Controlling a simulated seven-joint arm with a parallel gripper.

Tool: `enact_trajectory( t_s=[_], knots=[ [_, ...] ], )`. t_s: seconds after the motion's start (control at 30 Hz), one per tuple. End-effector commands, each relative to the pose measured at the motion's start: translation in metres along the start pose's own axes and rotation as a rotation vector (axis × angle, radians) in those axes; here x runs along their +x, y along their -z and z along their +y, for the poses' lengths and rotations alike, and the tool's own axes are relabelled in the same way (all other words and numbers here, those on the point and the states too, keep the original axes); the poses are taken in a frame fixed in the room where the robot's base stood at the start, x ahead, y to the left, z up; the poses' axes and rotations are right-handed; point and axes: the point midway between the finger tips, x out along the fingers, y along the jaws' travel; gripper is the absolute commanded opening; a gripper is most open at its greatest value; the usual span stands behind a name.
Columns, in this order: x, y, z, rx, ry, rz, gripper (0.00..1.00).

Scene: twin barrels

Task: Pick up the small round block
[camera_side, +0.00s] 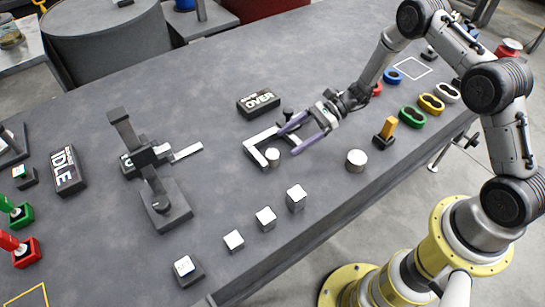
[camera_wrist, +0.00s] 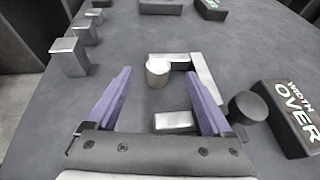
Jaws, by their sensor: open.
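A small round block (camera_side: 272,155), a short metal cylinder with a pale top, stands on the table just beyond my fingertips. It also shows in the wrist view (camera_wrist: 157,71), upright between the lines of my two purple fingers. My gripper (camera_side: 288,141) is open and empty, its fingers pointing left. In the wrist view my gripper (camera_wrist: 160,72) has one finger on each side of the gap. A wider round block (camera_side: 356,160) stands behind my gripper, right of it in the side view.
A metal bracket (camera_side: 252,147) lies around the small block's far and right sides in the wrist view. A dark knob (camera_wrist: 247,106) and the OVER sign (camera_wrist: 289,115) are right of my fingers. Several square blocks (camera_side: 266,218) stand along the front. A gauge stand (camera_side: 165,205) is left.

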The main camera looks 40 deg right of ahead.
Motion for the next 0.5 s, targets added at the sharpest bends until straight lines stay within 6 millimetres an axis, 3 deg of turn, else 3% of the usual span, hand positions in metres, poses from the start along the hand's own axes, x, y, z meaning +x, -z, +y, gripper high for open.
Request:
enact_trajectory(
  t_s=[0.5],
  knots=[
    [0.054, 0.005, 0.002, -0.002, -0.001, 0.000, 0.84]
  ],
)
